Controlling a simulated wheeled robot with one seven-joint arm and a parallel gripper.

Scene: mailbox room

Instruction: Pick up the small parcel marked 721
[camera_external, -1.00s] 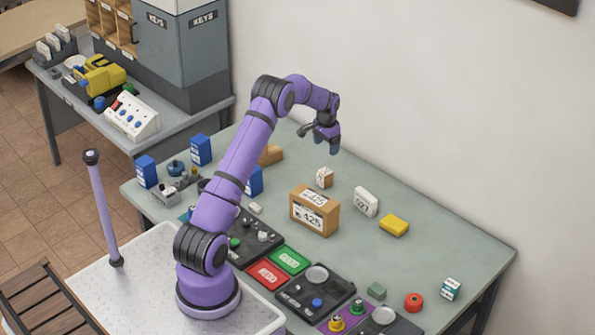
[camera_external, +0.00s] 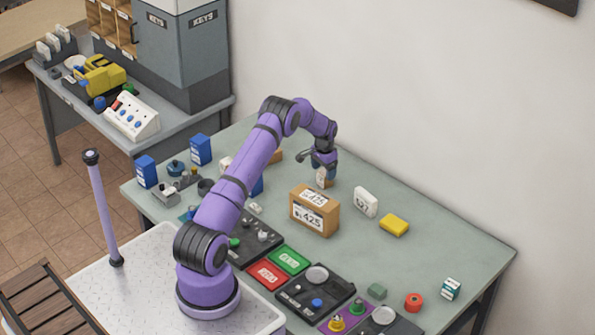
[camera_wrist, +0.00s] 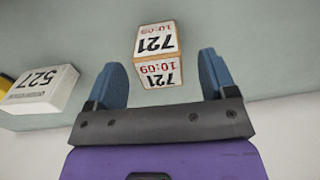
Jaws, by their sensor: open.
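The small parcel marked 721 (camera_wrist: 157,52) is a brown box with white labels, on the table between and a little beyond my fingertips in the wrist view. Its labels read 721 and 10:09. In the external view the parcel (camera_external: 321,181) is partly hidden by my gripper (camera_external: 325,172), which points down just above or around it. In the wrist view my gripper (camera_wrist: 162,80) has its two blue fingers spread wide, with a visible gap on each side of the parcel. I see no contact.
A white box marked 527 (camera_wrist: 40,90) stands nearby; it shows in the external view (camera_external: 365,202) beside a yellow block (camera_external: 394,225). A larger brown parcel marked 425 (camera_external: 315,212) stands in front of my gripper. The wall is behind; the table's right part is mostly clear.

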